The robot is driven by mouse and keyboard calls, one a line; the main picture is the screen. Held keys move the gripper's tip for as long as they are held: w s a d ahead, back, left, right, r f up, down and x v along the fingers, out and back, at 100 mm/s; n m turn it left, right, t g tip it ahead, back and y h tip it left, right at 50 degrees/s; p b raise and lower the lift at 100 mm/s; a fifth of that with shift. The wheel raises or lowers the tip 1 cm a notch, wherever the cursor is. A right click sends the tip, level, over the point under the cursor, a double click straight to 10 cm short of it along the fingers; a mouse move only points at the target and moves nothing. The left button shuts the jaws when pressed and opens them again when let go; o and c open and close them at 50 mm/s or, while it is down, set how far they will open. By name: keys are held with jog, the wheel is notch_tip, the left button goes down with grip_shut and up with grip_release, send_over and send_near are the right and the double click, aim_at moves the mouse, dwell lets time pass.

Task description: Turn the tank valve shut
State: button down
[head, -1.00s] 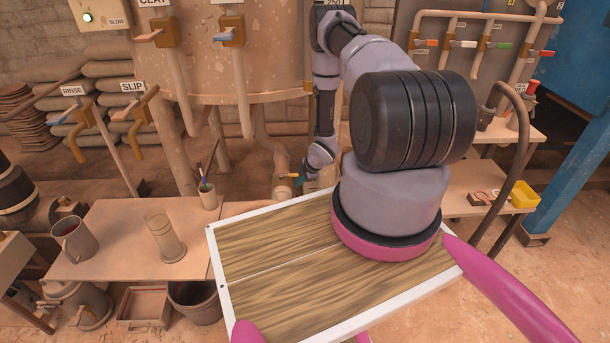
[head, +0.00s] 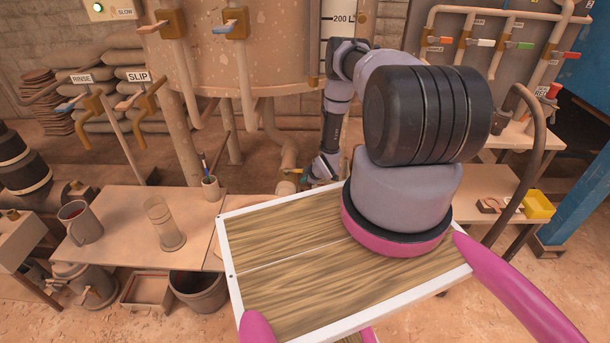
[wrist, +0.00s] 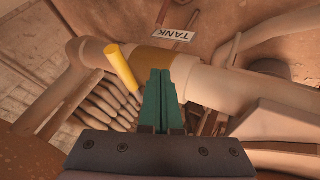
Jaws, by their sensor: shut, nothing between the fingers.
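The tank valve shows in the wrist view as a yellow lever handle (wrist: 123,68) on an ochre collar (wrist: 150,55) around a pale pipe. A white TANK label (wrist: 172,35) is just beyond it. My gripper (wrist: 160,76) has its green fingers shut with nothing between them. Its fingertips appear over the pipe, to the right of the handle, with a visible gap between them. In the head view my gripper (head: 304,176) is low beside the tank's outlet pipe (head: 288,156). The handle is small there and partly hidden by my gripper.
The large tank (head: 270,50) stands behind. Rinse (head: 68,106) and slip (head: 128,105) valves are to the left. A low table (head: 120,250) carries a mug (head: 80,222), a glass cylinder (head: 165,226) and a brush pot (head: 211,188). A panel of coloured valves (head: 500,44) is at right.

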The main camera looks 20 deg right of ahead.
aim_at(298, 171)
jog(key=shift+w+d+r, duration=0.2)
jog(key=shift+w+d, duration=0.1)
jog(key=shift+w, duration=0.35)
jog(key=shift+w+d+r, duration=0.2)
jog(key=shift+w+d, duration=0.05)
jog(key=shift+w, duration=0.35)
